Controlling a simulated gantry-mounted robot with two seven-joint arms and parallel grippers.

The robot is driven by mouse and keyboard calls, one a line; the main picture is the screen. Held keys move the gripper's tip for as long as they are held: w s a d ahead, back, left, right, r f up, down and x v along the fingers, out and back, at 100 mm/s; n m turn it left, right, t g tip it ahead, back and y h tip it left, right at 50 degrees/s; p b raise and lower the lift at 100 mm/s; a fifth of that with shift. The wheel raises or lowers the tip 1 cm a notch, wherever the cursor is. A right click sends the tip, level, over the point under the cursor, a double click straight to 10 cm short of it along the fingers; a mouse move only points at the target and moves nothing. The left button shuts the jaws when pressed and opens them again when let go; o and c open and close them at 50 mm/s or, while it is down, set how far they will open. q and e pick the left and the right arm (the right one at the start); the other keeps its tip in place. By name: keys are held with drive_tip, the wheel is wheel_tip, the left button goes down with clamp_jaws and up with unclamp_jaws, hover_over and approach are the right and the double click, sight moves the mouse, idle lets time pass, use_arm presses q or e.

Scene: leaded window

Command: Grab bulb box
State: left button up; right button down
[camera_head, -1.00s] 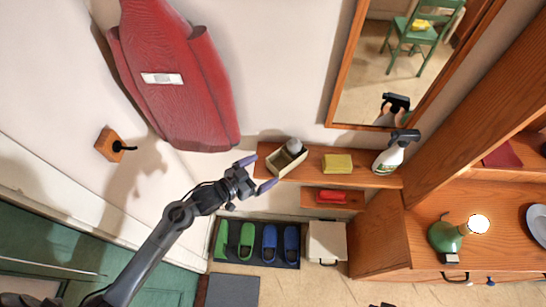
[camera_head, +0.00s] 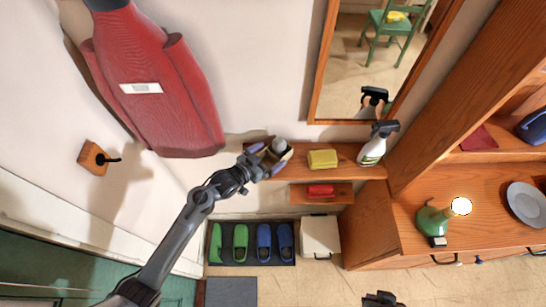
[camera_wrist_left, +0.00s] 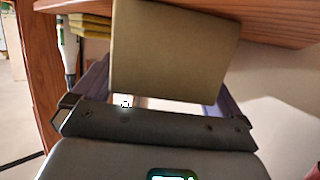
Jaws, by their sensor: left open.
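The bulb box (camera_head: 275,157) is a small open beige box with a pale round bulb (camera_head: 279,144) at its top. It sits at the left end of the wooden wall shelf. My left gripper (camera_head: 266,159) is open at the box, its purple fingers on either side of it. In the left wrist view the box (camera_wrist_left: 175,55) shows as a plain tan face between the two fingers; I cannot tell whether they touch it. A dark part at the bottom edge of the head view looks like my right gripper (camera_head: 381,298); its jaws are unclear.
A smaller shelf below holds a red item (camera_head: 321,190). A mirror (camera_head: 365,60) hangs above, and a red garment (camera_head: 165,90) hangs at left.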

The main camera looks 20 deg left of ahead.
use_arm(q)
drive_tip(key=shift+w+d+f, duration=0.15)
drive_tip(key=shift+w+d, duration=0.05)
drive_tip(key=shift+w, duration=0.1)
drive_tip(key=c, duration=0.9)
drive_tip(key=shift+s+r, duration=0.1)
drive_tip(key=shift+r, duration=0.15)
